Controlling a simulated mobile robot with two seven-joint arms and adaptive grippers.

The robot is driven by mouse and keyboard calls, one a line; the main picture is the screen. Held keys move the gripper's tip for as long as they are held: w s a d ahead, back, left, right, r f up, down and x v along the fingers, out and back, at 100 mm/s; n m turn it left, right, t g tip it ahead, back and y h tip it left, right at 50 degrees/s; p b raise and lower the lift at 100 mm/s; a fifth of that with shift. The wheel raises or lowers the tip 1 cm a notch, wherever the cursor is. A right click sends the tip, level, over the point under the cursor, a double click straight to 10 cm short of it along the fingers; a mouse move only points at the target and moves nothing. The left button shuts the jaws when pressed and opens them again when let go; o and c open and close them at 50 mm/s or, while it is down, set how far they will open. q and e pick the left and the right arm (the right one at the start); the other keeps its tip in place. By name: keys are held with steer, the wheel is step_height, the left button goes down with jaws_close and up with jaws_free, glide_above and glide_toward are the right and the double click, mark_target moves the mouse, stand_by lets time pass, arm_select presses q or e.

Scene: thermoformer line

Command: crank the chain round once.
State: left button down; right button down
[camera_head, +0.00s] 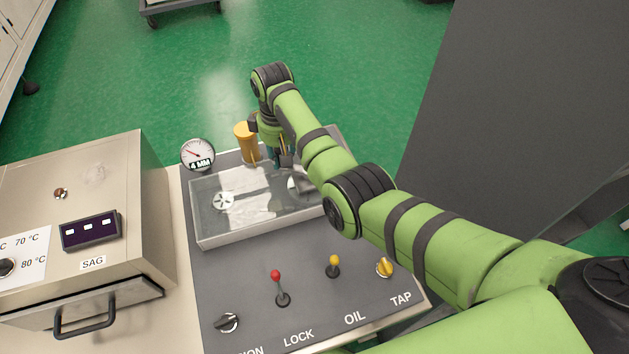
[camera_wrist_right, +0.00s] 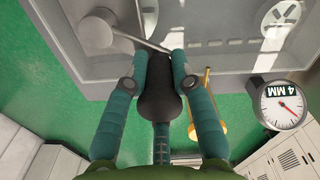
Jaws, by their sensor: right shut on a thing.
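My right gripper (camera_head: 277,158) is at the far side of the panel, beyond the clear-covered box (camera_head: 243,234). In the right wrist view my right gripper (camera_wrist_right: 160,62) has its teal fingers on both sides of a dark crank handle (camera_wrist_right: 158,103) and is shut on it. A thin crank arm (camera_wrist_right: 137,40) runs from the handle to a round grey hub (camera_wrist_right: 94,30) at upper left. A pale sprocket (camera_head: 223,201) shows through the cover; the chain cannot be made out clearly. My left gripper is not in view.
A dial gauge (camera_head: 197,154) marked 4 MM and an amber cylinder (camera_head: 244,141) stand close left of my right gripper. A red-knobbed lever (camera_head: 276,275) and a yellow-knobbed lever (camera_head: 334,261) rise from the near panel. A dark grey cabinet (camera_head: 515,85) stands at right.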

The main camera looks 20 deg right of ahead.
steer(key=shift+d+f, duration=0.1)
steer(key=shift+d, duration=0.05)
steer(key=shift+w+d+f+b, duration=0.1)
steer(key=shift+w+d+b, duration=0.5)
steer(key=shift+b, duration=0.35)
steer(key=shift+w, duration=0.2)
steer(key=shift+d, duration=0.15)
steer(key=shift+w+d+b, duration=0.35)
steer(key=shift+d+b, duration=0.1)
steer(key=shift+d, duration=0.15)
steer(key=shift+w+d, duration=0.15)
steer(key=shift+d, duration=0.3)
